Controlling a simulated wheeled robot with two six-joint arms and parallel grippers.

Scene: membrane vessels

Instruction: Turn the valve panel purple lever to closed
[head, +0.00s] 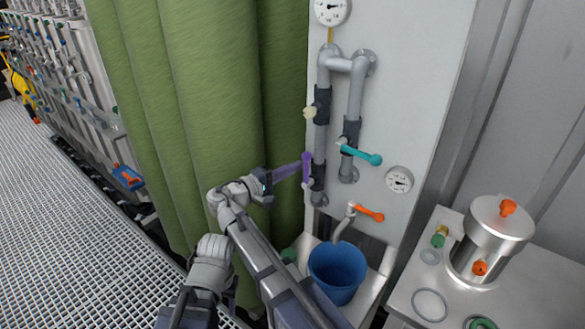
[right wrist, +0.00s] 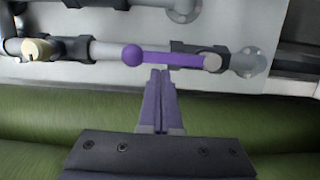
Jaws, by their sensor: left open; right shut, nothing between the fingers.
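The purple lever (head: 307,168) is on the lower left pipe of the valve panel (head: 400,120). It stands about upright, in line with its pipe, with its ball end up and its pivot below. In the right wrist view the lever (right wrist: 165,58) lies lengthwise, ball end at left. My right gripper (head: 299,169) is shut and empty, its tips (right wrist: 160,72) beside the lever's middle; I cannot tell whether they touch. My left gripper (head: 209,268) is low at left, near my right forearm; its fingers are not clearly visible.
A teal lever (head: 361,153), an orange lever (head: 368,212) and a cream knob (head: 310,113) are nearby on the panel. A blue bucket (head: 338,268) stands below. A green curtain (head: 195,110) hangs at left; a steel vessel (head: 490,240) stands at right.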

